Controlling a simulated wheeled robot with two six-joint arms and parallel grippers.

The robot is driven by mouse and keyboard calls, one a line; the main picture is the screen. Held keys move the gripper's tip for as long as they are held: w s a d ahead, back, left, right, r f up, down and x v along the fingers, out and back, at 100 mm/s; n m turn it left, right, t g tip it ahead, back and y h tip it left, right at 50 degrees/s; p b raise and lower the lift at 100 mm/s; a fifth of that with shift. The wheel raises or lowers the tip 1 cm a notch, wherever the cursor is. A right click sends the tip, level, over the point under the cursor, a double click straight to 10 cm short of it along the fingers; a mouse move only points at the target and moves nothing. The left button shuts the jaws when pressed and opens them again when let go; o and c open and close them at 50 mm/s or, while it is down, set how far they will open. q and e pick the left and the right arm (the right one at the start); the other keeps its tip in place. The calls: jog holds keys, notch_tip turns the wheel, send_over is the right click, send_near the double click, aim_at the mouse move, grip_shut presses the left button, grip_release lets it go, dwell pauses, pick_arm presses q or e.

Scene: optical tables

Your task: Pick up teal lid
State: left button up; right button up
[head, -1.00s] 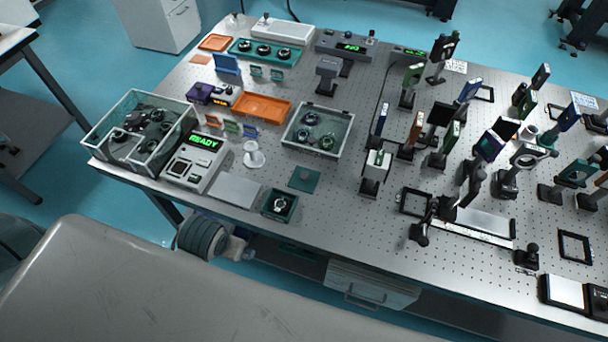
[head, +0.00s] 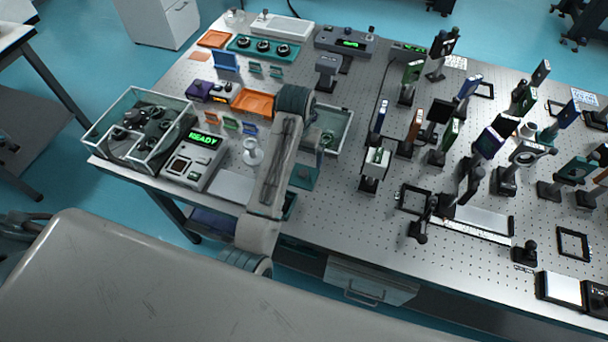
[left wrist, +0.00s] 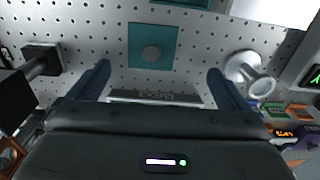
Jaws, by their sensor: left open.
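The teal lid is a flat square plate with a round grey knob. In the head view the lid (head: 305,178) lies on the perforated table, partly covered by my left arm. In the left wrist view the lid (left wrist: 138,58) lies flat ahead of the fingers, roughly centred between them. My left gripper (left wrist: 157,84) is open and empty, its two dark blue fingers wide apart, and not touching the lid. In the head view the left gripper (head: 322,141) is mostly hidden by its own arm, over the clear box's area. My right gripper is not in view.
A white post holder (left wrist: 247,68) stands right of the lid in the wrist view. A clear-walled box (head: 340,125) is behind the lid, and a teal box (head: 290,206) is in front, mostly hidden. Several optic mounts crowd the table's right side.

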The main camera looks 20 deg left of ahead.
pick_arm(q)
jog(key=w+d+r, duration=0.1)
jog(key=w, duration=0.1)
send_over(304, 170)
notch_tip(304, 170, down, 5)
jog(key=shift+s+r+p, duration=0.1)
jog(key=shift+r+p, duration=0.05)
jog(key=shift+p, duration=0.25)
notch_tip(304, 170, down, 5)
jog(key=p, duration=0.2)
jog(key=shift+d+r+p, duration=0.1)
jog(key=shift+r+p, duration=0.1)
jog(key=shift+p, duration=0.15)
jog(key=shift+f, duration=0.45)
jog(key=c, duration=1.1)
